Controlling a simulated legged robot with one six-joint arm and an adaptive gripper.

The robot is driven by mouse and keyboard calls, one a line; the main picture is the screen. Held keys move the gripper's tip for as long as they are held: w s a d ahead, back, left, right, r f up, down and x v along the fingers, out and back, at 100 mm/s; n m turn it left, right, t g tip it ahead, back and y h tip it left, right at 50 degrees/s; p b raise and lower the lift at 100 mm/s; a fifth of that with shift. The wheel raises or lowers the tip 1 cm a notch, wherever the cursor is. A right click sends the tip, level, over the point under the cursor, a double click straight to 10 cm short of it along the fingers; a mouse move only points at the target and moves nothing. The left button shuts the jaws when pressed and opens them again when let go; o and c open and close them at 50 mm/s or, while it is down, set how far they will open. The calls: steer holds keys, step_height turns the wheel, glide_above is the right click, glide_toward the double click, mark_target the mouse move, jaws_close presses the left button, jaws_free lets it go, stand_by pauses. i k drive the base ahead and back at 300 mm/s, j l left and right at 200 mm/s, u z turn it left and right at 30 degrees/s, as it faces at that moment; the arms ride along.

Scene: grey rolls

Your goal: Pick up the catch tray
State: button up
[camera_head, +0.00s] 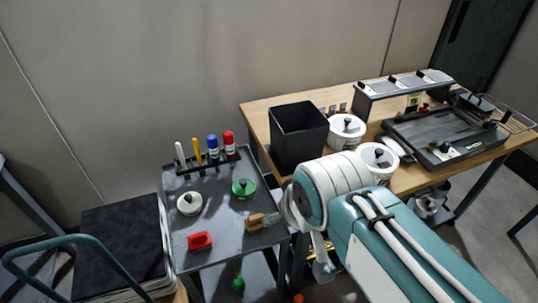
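A wide, shallow black tray (440,148) lies on the right part of the wooden table; its shape best fits the catch tray. Small dark parts and a light-coloured item lie in or on it, and a wire rack (508,118) sits at its right end. My teal and white arm fills the lower middle and right of the view, in front of the table. A pale grey part below the arm's front joint may belong to my gripper (321,262). It is apart from the tray, to its lower left. Its fingers do not show clearly.
A black bin (298,136), white lidded tubs (346,130) and a raised grey shelf (405,88) stand on the table near the tray. A grey cart (218,213) at left holds markers, a red block (199,240), round knobbed lids and a brush. A dark stack (120,245) stands at lower left.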

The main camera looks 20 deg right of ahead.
mark_target(387, 138)
steer(key=k+l+z, duration=0.15)
steer(key=l+z, duration=0.85)
steer(key=l, duration=0.15)
steer(key=k, duration=0.05)
